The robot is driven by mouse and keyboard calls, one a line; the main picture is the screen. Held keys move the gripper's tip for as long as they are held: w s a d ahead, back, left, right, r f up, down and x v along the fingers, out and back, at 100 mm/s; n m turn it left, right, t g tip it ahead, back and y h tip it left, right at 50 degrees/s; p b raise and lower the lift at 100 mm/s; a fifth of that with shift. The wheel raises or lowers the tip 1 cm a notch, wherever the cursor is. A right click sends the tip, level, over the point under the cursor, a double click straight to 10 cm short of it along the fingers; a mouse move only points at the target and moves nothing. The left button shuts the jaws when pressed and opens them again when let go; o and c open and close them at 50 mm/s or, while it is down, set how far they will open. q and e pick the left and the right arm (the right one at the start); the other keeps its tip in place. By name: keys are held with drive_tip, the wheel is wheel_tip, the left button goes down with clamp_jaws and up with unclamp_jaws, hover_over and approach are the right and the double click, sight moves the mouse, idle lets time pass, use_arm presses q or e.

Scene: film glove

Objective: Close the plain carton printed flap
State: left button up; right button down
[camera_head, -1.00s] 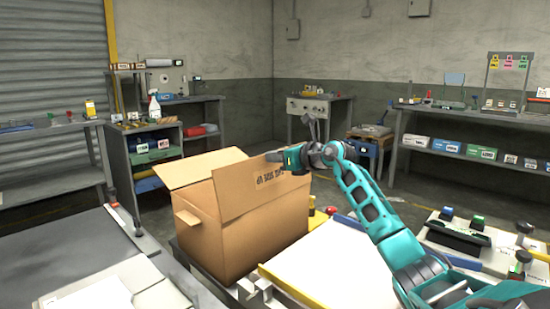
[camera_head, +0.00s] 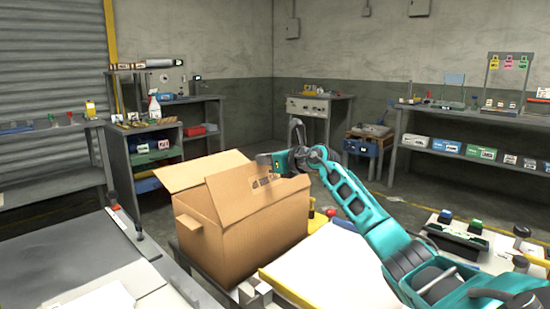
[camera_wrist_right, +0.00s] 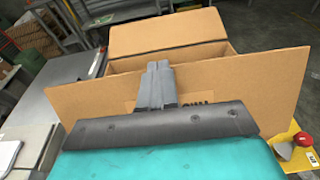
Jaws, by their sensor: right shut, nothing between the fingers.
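The plain carton (camera_head: 245,238) is an open brown cardboard box on a low stand. Its printed flap (camera_head: 232,200), on the right long side, is raised and leans somewhat inward; the dark print is partly covered by my gripper. The flap also shows broadly in the right wrist view (camera_wrist_right: 245,85), with print just visible behind the gripper body. My right gripper (camera_head: 268,160) is shut and empty at the flap's outer face, its fingertips near the top edge. In the wrist view the gripper (camera_wrist_right: 158,68) overlaps the flap; contact is hard to confirm. My left gripper is out of view.
The far flap (camera_head: 195,168) stands open and a small flap (camera_head: 187,219) sticks out on the near left. A white-topped bench (camera_head: 335,270) is close on the carton's right, a dark-topped table (camera_head: 70,250) on its left. Shelves line the walls.

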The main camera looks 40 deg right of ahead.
drive_tip(key=w+f, duration=0.1)
drive_tip(key=w, duration=0.1)
drive_tip(key=w+f, duration=0.1)
drive_tip(key=w, duration=0.1)
drive_tip(key=w+f+b, duration=0.1)
drive_tip(key=w, duration=0.1)
drive_tip(key=shift+w+a+f, duration=0.15)
drive_tip(key=shift+a+f, duration=0.1)
drive_tip(key=shift+f, duration=0.05)
drive_tip(key=shift+g, duration=0.8)
drive_tip(key=w+f+b, duration=0.1)
drive_tip(key=f+b, duration=0.1)
drive_tip(key=w+f+b, duration=0.1)
drive_tip(key=f, duration=0.1)
drive_tip(key=shift+w+a+b, duration=0.1)
drive_tip(key=shift+w+b, duration=0.25)
drive_tip(key=shift+b, duration=0.05)
